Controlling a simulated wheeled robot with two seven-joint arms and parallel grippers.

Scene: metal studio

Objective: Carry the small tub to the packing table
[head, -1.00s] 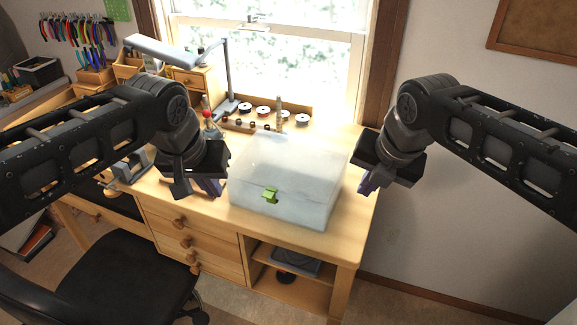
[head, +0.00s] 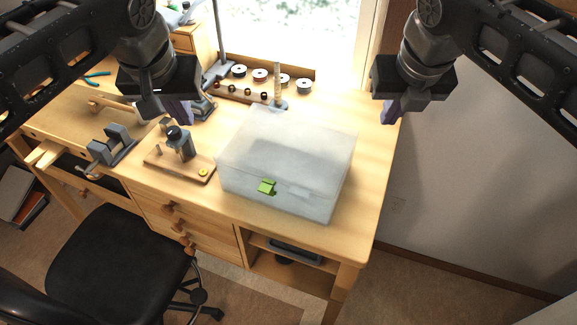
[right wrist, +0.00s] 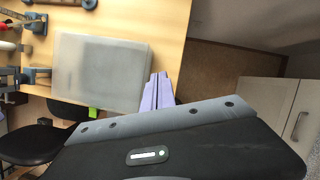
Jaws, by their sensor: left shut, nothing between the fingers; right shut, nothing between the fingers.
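The small tub (head: 290,158) is a translucent, pale box with a lid and a green latch on its front. It stands upright near the right end of the wooden desk. It also shows in the right wrist view (right wrist: 98,72). My left gripper (head: 178,112) is shut and empty, above the desk to the upper left of the tub. My right gripper (head: 390,112) is shut and empty, to the upper right of the tub near the desk's right edge. In the right wrist view its purple fingers (right wrist: 157,92) are together beside the tub. Neither gripper touches the tub.
A wooden board with a dark bottle-like tool (head: 180,145) lies left of the tub. A small vise (head: 113,145) stands further left. Several spools (head: 260,75) and a rack sit behind the tub. A black chair (head: 120,255) stands before the desk (head: 375,190).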

